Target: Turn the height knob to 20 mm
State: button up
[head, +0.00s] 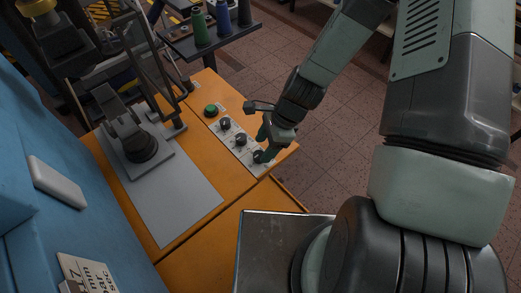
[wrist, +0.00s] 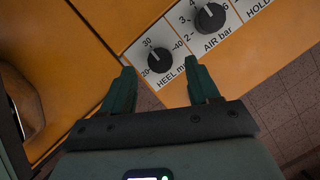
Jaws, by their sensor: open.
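The knob labelled "HEEL m…" (wrist: 160,60) is black and round, on a white scale strip reading 20, 30 and 40; the rest of its label is cut off by my finger. Its pointer seems to face the upper left, near 30, but is too small to read surely. My gripper (wrist: 160,70) is open, with one dark green finger on each side of the knob in the picture. Contact cannot be told. In the head view the knob (head: 258,157) is at the near end of the panel row, partly hidden by my gripper (head: 265,149).
The "AIR bar" knob (wrist: 209,17) sits close by on the right. The head view shows a green button (head: 211,110) at the row's far end. A grey plate (head: 185,205) with a machine arm lies on the orange bench (head: 207,84). Open floor lies to the right.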

aim_at(259, 154)
jog(key=shift+x, duration=1.8)
jog(key=c, duration=1)
jog(key=shift+c, duration=0.2)
